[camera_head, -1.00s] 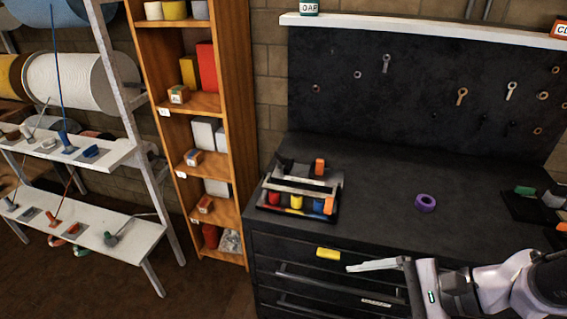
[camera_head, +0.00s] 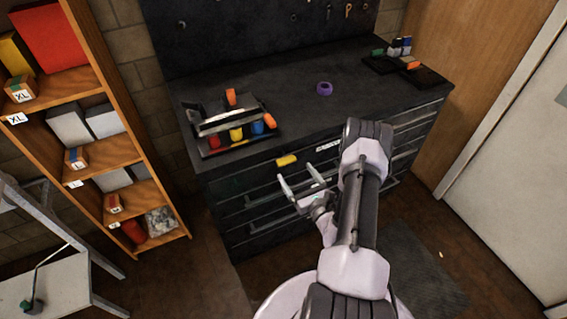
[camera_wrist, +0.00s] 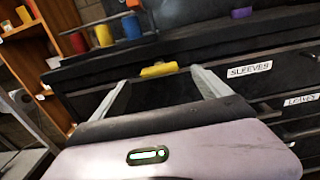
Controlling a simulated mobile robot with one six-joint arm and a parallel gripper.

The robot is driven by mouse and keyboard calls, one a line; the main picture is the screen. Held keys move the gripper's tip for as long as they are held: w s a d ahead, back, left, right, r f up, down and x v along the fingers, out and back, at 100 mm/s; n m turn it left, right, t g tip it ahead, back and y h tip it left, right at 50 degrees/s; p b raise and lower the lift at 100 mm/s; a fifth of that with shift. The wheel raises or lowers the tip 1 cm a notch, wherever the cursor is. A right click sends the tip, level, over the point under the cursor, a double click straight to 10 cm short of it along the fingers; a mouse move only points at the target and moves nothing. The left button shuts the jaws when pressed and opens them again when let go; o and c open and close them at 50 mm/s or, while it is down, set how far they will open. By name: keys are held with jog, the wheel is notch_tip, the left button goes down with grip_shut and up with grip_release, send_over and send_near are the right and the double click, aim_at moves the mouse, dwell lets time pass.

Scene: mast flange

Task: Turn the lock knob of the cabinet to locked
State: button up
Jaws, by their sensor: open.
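The cabinet (camera_head: 222,183) is a dark workbench with several drawers. A yellow bar-shaped knob (camera_head: 287,160) sits near the top of its front, to the left of the label, and lies roughly level. The knob also shows in the wrist view (camera_wrist: 158,70), near the upper middle. I cannot read any lock mark beside it. My gripper (camera_head: 296,172) is open and empty, its two pale fingers pointing at the cabinet front just below the knob in the head view. In the wrist view the knob appears between the fingertips (camera_wrist: 160,80), beyond them; I see no contact.
Drawer handles and labels, one reading SLEEVES (camera_wrist: 249,70), line the front. On top are a tool caddy (camera_head: 228,122) with coloured items, a purple ring (camera_head: 324,88) and dark trays (camera_head: 420,74). A wooden shelf (camera_head: 110,150) stands left, a pale door (camera_head: 515,150) right.

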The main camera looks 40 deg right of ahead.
aim_at(289, 163)
jog(key=b+x, duration=0.1)
jog(key=x, duration=0.6)
jog(key=shift+w, duration=0.3)
jog(key=shift+a, duration=0.1)
jog(key=c, duration=1.4)
jog(key=shift+o, duration=0.2)
jog(key=shift+m, duration=0.3)
jog(key=m, duration=0.3)
jog(key=shift+m, duration=0.4)
jog(key=m, duration=0.4)
jog(key=shift+m, duration=0.3)
jog(key=m, duration=0.4)
jog(key=shift+s+f, duration=0.1)
jog(key=shift+f+m, duration=0.1)
jog(key=shift+m, duration=2.4)
